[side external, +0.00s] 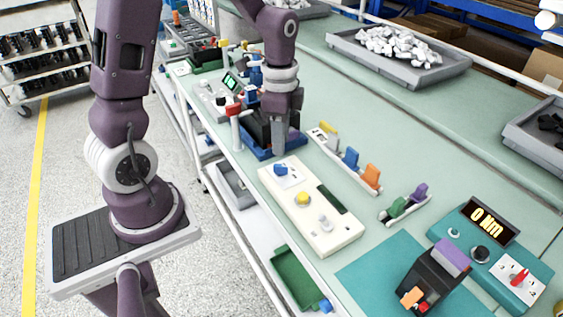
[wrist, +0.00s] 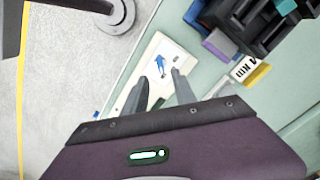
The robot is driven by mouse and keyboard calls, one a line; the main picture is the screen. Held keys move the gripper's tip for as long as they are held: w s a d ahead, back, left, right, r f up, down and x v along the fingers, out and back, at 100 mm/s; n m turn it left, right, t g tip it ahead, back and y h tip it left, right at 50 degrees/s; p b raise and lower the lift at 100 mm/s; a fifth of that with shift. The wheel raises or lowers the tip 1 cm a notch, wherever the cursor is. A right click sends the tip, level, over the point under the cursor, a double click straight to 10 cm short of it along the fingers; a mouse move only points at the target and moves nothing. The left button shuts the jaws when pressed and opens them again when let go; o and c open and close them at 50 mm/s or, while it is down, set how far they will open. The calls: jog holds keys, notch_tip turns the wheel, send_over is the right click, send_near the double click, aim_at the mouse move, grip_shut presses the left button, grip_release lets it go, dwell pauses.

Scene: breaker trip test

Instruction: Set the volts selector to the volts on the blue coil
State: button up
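The cream control box (side external: 345,237) lies on the bench. Its selector, a blue pointer knob (side external: 281,170) on a white plate, is at its far end. In the wrist view the blue pointer (wrist: 160,64) shows ahead of my fingers; the scale marks are too small to read. My gripper (side external: 279,151) points down just beyond the knob, apart from it. In the wrist view my gripper (wrist: 159,92) has its fingers apart with nothing between them. A blue piece (side external: 351,158) stands in a pale rack; I cannot tell if it is the blue coil, and no volts are readable.
A black device on a blue base (side external: 262,152) stands close behind my gripper. The box also carries a yellow button (side external: 303,199) and a grey lever (side external: 325,223). An orange piece (side external: 372,175) stands in the rack. A teal tester (side external: 488,245) reads 0 Nm.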

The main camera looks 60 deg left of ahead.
aim_at(281, 165)
notch_tip(281, 165, down, 8)
jog(key=shift+a+r, duration=0.1)
jog(key=shift+r, duration=0.05)
jog(key=shift+c, duration=0.4)
grip_shut()
